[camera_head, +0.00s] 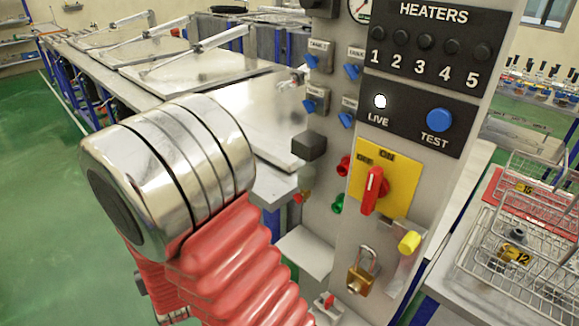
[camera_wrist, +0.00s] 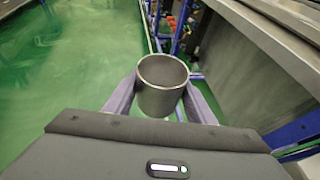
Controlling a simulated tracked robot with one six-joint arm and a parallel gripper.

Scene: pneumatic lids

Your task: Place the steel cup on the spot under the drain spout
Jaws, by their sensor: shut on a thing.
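My gripper (camera_wrist: 161,98) shows in the wrist view with a finger on each side of the steel cup (camera_wrist: 163,92). It is shut on the cup. The cup is a plain grey open cylinder, with its mouth facing the wrist camera, and it looks empty. Green floor shows beyond it. In the head view my own arm covers the left middle, and the gripper and cup are not in sight. I cannot make out the drain spout or the spot under it in either view.
A grey control panel (camera_head: 327,240) with a yellow switch plate (camera_head: 384,183) and a padlock (camera_head: 362,275) stands close to my arm. Steel lids (camera_head: 190,75) lie on the bench behind. Wire baskets (camera_head: 525,240) stand at right. Green floor (camera_head: 35,200) is clear at left.

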